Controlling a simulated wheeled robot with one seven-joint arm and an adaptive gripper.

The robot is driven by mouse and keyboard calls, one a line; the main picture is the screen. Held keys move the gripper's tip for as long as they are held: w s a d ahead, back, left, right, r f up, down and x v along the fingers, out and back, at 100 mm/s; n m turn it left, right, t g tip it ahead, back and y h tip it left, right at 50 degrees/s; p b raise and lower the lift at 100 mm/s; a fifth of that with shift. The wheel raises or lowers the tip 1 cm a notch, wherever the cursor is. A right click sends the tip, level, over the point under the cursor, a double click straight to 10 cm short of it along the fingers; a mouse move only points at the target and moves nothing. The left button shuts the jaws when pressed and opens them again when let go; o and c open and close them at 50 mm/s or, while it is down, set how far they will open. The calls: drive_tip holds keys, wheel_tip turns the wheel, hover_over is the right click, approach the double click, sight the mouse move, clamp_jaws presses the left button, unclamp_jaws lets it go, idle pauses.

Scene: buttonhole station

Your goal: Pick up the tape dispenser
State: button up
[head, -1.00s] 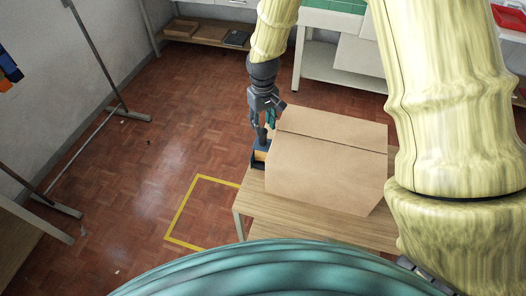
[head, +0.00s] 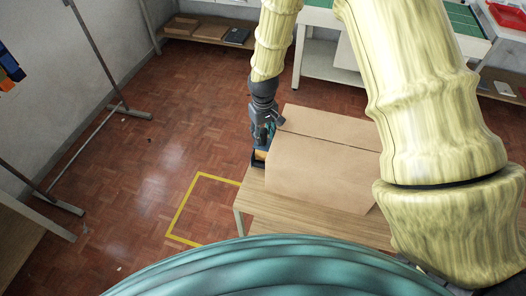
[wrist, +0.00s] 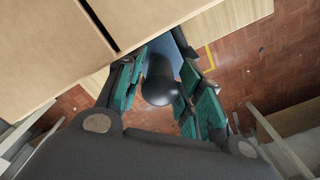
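The tape dispenser (head: 259,158) has a dark blue body and a yellowish part. It stands at the left end of the table, close beside the cardboard box. In the wrist view its blue body (wrist: 168,58) lies beyond a rounded black handle (wrist: 160,86) that points up at the camera. My gripper (head: 265,138) is right above the body. In the wrist view its teal-padded fingers (wrist: 163,70) are apart, one on each side of the handle. The handle is between them, and I see no clear grip on it. The lower body is partly hidden.
The large cardboard box (head: 320,165) fills most of the wooden table (head: 290,218), just right of my gripper. A yellow floor outline (head: 186,208) lies left of the table. A metal stand (head: 95,150) is at the left wall.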

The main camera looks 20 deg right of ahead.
clamp_jaws()
drive_tip(key=shift+r, duration=0.15)
drive_tip(key=shift+w+r+b, duration=0.1)
drive_tip(key=shift+r+b, duration=0.2)
drive_tip(key=shift+r, duration=0.25)
wheel_tip(320, 180, up, 27)
drive_tip(key=b, duration=0.6)
drive_tip(key=shift+f, duration=0.15)
drive_tip(key=c, duration=0.5)
unclamp_jaws()
drive_tip(key=shift+c, duration=0.9)
drive_tip(key=shift+a, duration=0.1)
